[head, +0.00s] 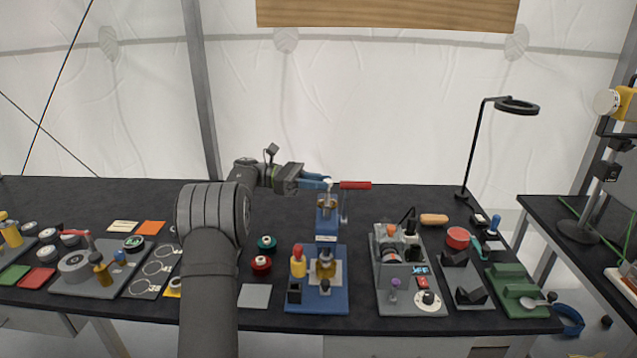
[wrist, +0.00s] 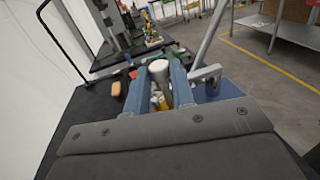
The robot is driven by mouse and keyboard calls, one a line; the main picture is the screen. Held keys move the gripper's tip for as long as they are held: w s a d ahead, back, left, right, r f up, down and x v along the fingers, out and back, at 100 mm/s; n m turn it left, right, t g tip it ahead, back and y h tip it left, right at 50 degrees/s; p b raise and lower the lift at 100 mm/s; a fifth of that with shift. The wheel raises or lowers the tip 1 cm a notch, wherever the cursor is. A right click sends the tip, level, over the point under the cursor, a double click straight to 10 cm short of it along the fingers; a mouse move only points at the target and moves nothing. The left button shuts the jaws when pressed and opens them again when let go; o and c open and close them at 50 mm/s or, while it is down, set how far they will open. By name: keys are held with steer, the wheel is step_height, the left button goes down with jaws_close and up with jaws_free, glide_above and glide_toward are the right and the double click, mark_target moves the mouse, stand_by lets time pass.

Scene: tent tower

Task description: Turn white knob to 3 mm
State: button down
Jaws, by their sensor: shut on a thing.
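The white knob (wrist: 158,68) sits between the two blue fingers of my gripper (wrist: 160,80) in the wrist view, and the fingers are shut on it. In the head view the white knob (head: 328,183) shows small at the tips of my gripper (head: 322,182), on top of a device with a blue base (head: 326,216) and a brass-coloured body. A red-handled lever (head: 355,185) sticks out to the right of the knob. The scale or marks for the setting are too small to read.
A blue tray (head: 318,304) with a red-and-yellow bottle stands in front of the device. A grey tray (head: 410,302) with a white dial (head: 428,298) stands to the right. A black ring lamp (head: 516,105) rises at the back right. The table behind the device is clear.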

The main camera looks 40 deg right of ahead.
steer(key=c, duration=1.2)
jaws_free()
steer(key=shift+c, duration=0.2)
steer(key=shift+r, duration=0.6)
steer(key=s+d+r, duration=0.1)
steer(key=s+r, duration=0.9)
steer(key=s, duration=0.1)
steer(key=shift+s+d, duration=0.3)
steer(key=shift+s, duration=0.05)
steer(key=shift+c, duration=0.2)
